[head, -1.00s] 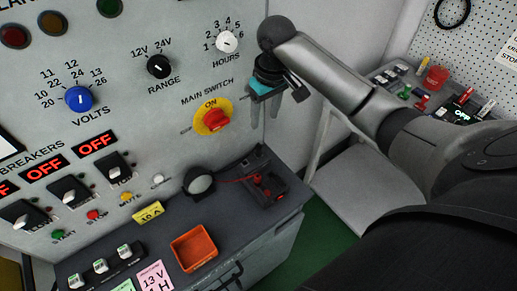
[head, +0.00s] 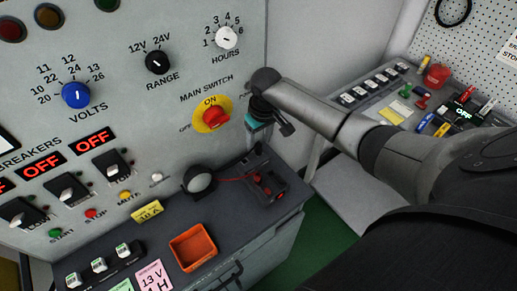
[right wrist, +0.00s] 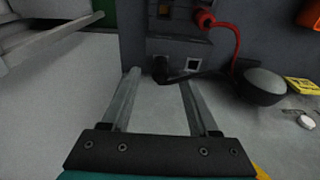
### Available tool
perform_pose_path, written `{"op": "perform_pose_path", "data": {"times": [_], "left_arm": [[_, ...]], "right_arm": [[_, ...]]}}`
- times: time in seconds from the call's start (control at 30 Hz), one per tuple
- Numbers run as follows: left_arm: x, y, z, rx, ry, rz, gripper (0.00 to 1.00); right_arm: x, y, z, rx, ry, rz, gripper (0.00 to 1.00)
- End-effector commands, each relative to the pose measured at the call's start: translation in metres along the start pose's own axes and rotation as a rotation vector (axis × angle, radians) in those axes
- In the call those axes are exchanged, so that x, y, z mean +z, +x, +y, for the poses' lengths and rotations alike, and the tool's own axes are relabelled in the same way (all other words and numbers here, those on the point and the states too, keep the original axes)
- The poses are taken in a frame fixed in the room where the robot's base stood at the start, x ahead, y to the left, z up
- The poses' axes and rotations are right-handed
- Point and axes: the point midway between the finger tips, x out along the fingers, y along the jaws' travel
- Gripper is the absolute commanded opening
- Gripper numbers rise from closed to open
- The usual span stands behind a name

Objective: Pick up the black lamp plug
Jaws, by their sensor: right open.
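The black lamp plug (right wrist: 160,70) shows in the right wrist view as a small dark piece at the back of the dark bench top, with a black lead running from it toward the round black lamp (right wrist: 262,86). My right gripper (right wrist: 160,78) is open, its two fingers on either side of the plug in that picture; I cannot tell whether they touch it. In the head view the right gripper (head: 258,141) points down above the back right corner of the bench, and the lamp (head: 198,181) stands to its left. My left gripper is not in view.
A red lead (right wrist: 237,45) runs from a red plug (right wrist: 205,18) near the lamp. The panel with the main switch (head: 212,114) rises behind the bench. An orange tray (head: 193,247) sits on the bench front. A second console (head: 400,95) stands at right.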

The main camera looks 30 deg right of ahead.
Motion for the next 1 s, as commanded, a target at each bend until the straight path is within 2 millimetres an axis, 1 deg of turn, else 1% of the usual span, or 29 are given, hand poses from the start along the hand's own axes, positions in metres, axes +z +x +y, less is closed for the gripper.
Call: {"op": "perform_pose_path", "data": {"times": [0.03, 0.17, 0.43, 0.47, 0.9, 1.0], "left_arm": [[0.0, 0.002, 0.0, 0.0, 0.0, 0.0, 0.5], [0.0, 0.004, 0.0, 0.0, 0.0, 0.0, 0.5], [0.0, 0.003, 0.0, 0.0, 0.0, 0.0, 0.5], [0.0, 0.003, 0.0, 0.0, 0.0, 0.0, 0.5], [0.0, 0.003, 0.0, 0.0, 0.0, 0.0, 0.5], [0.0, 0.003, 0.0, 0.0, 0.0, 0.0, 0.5]], "right_arm": [[0.0, 0.008, -0.001, -0.001, 0.0, -0.001, 0.6], [0.0, 0.02, -0.001, 0.0, 0.0, 0.0, 0.6], [0.0, 0.023, 0.0, 0.0, -0.001, 0.001, 0.6], [0.0, 0.023, 0.0, 0.0, -0.001, 0.001, 0.58], [0.0, 0.022, 0.0, 0.0, -0.001, 0.001, 0.09], [0.0, 0.022, 0.0, 0.001, -0.001, 0.001, 0.0]]}}
